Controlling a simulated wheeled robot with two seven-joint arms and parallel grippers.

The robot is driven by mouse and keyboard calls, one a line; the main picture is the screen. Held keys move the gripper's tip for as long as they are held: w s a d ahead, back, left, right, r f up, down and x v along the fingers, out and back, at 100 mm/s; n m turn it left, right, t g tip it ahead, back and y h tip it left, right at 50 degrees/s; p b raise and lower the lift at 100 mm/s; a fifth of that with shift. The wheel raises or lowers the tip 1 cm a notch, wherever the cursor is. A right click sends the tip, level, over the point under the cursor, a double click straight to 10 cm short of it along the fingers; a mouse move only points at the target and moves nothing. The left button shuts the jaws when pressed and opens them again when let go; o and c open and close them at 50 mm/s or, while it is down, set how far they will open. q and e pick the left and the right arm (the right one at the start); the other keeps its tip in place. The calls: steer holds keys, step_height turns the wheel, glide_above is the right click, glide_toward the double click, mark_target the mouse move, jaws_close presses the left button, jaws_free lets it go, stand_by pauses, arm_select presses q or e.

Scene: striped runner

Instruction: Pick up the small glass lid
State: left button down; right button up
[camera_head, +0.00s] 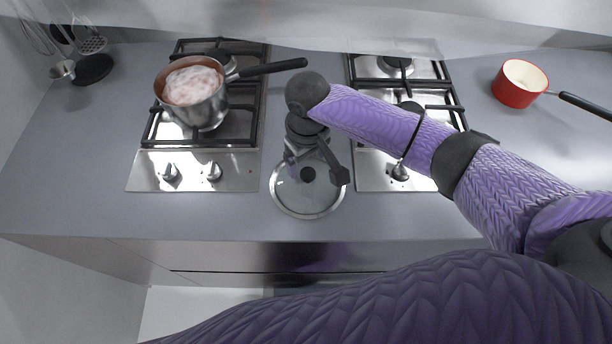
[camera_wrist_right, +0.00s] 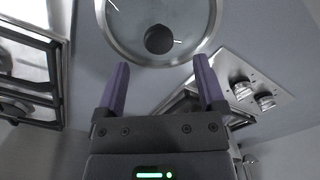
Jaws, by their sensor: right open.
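The small glass lid (camera_head: 309,205) lies flat on the grey counter between the two hobs, a clear disc with a metal rim and a dark round knob (camera_head: 307,174). In the right wrist view the lid (camera_wrist_right: 190,30) fills the top, with its knob (camera_wrist_right: 159,39) just beyond the fingertips. My right gripper (camera_wrist_right: 163,75) is open and empty, with its two purple fingers apart on the near side of the knob. In the head view the right gripper (camera_head: 314,165) is over the lid, partly hiding it. My left gripper is not in view.
A steel saucepan (camera_head: 206,112) with reddish, foamy contents stands on the left hob, its black handle pointing right. A red saucepan (camera_head: 511,94) stands on the right counter. Utensils hang at the far left. The counter's front left (camera_head: 75,190) is clear.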

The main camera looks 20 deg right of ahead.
mark_target(308, 173)
step_height(308, 173, down, 6)
steer(key=shift+r+b, duration=0.2)
steer(key=shift+b, duration=0.6)
steer(key=shift+r, duration=0.1)
steer(key=c, duration=1.2)
jaws_close()
